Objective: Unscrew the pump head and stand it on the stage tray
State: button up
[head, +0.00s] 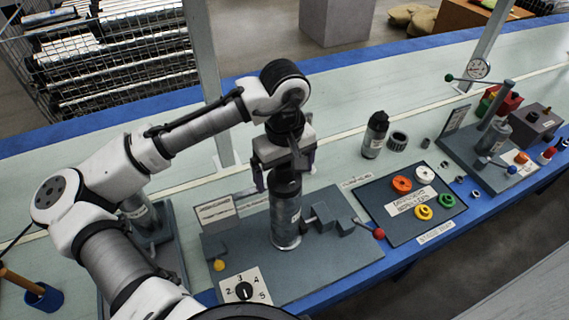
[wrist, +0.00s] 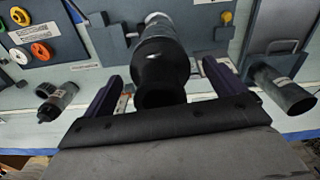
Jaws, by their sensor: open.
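A silver tube with a black upper part, the pump (head: 287,215), stands upright on a grey fixture plate (head: 255,245). My gripper (head: 285,172) is above it, pointing down, its dark fingers on either side of the black top. In the wrist view, the black pump head (wrist: 163,72) lies between the two spread fingers (wrist: 165,80), with gaps on both sides. The gripper is open and holds nothing. The pump head's top is partly hidden by the gripper in the head view. The dark stage tray (head: 376,203) lies to the right, carrying orange, white, yellow and green rings.
A grey stepped block and red-knobbed lever (head: 379,233) stand just right of the pump. A numbered dial (head: 244,290) is in front. A dark bottle (head: 375,135) stands behind the tray. A post (head: 212,80) rises behind my arm.

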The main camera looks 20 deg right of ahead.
jog(key=shift+c, duration=0.4)
jog(key=c, duration=1.2)
jog(key=o, duration=0.6)
jog(key=shift+c, duration=0.2)
jog(key=c, duration=0.5)
jog(key=shift+o, duration=0.2)
jog(key=shift+r, duration=0.15)
jog(key=shift+r+p, duration=1.05)
jog(key=shift+p, duration=0.15)
jog(key=shift+r, duration=0.15)
jog(key=shift+r+p, duration=1.55)
jog(key=shift+p, duration=0.05)
